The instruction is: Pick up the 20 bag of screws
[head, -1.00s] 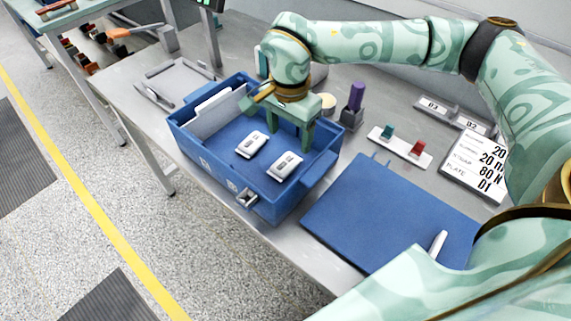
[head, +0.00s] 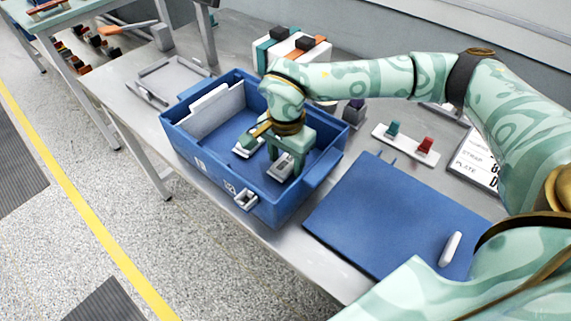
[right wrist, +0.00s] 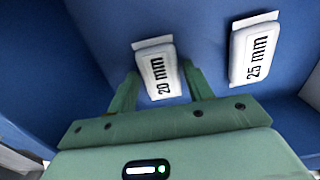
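The 20 bag of screws (right wrist: 161,75) is a small white packet marked "20 mm" on the blue floor of the bin. It also shows in the head view (head: 283,167), partly covered by my right gripper. My right gripper (right wrist: 163,82) is open and reaches down into the bin, one finger on each side of this bag. Small gaps seem to show between fingers and bag. A second white packet marked "25 mm" (right wrist: 254,52) lies to the right in the wrist view, outside the fingers. My left gripper is not in view.
The blue bin (head: 330,180) has raised walls close around my right gripper, and a white divider (head: 213,108) at its left.

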